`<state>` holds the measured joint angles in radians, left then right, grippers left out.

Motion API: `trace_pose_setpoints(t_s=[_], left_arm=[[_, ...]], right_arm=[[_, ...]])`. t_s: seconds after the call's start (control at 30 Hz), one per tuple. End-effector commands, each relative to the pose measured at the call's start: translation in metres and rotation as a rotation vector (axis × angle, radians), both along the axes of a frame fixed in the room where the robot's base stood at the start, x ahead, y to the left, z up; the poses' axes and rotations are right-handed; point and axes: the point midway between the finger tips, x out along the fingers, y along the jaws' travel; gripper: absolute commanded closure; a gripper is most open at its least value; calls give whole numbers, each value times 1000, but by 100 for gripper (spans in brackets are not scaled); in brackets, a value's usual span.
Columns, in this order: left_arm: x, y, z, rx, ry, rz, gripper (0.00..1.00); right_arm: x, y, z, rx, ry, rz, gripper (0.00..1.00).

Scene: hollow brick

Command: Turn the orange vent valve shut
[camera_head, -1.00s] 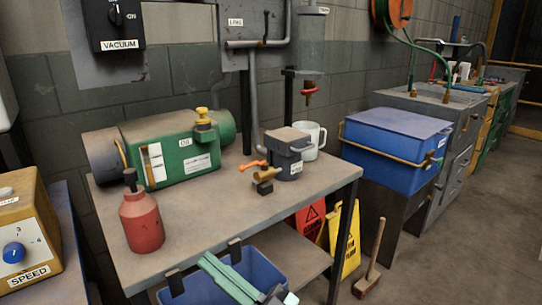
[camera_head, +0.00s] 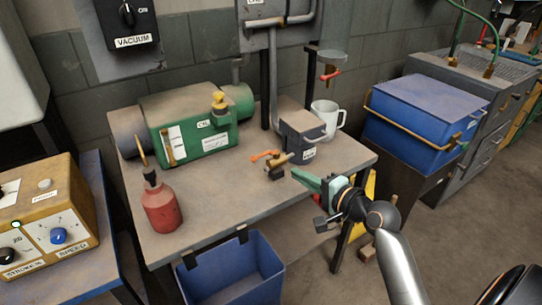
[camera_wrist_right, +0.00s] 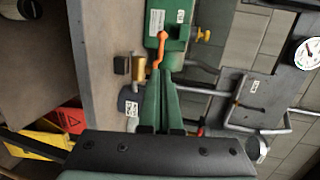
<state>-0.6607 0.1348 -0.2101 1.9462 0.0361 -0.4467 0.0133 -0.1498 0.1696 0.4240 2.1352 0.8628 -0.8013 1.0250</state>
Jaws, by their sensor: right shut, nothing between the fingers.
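The handle points left from the brass body in the head view. In the right wrist view the orange handle (camera_wrist_right: 159,45) lies just beyond the fingertips, with the brass body (camera_wrist_right: 139,68) beside it. My right gripper (camera_head: 297,174) is shut and empty, its green fingers pointing at the valve from the right. It also shows in the wrist view (camera_wrist_right: 158,80). Whether it touches the handle is unclear. My left gripper is out of view.
The workbench (camera_head: 225,195) also bears a green pump (camera_head: 205,140), a red oil can (camera_head: 162,207) and a white mug (camera_head: 326,116). A blue bin (camera_head: 235,272) is below its front edge. A red-handled tap (camera_head: 330,76) hangs behind the pot. The bench middle is clear.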

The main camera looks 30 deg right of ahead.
Motion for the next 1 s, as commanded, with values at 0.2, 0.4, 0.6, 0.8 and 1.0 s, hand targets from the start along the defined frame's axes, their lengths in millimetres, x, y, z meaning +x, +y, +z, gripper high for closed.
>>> trace_pose_setpoints(t_s=[0.2, 0.4, 0.6, 0.8, 1.0], left_arm=[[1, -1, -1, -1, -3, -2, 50], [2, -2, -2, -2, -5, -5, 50], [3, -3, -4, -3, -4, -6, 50], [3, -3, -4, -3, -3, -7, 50], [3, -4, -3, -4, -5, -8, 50]], right_arm=[[45, 7, -8, 1, -3, 1, 100], [83, 13, -16, -3, -3, 2, 100], [107, 17, -22, -3, -1, 0, 100], [115, 18, -23, -5, -1, -1, 100], [116, 18, -23, -6, -1, -1, 100]])
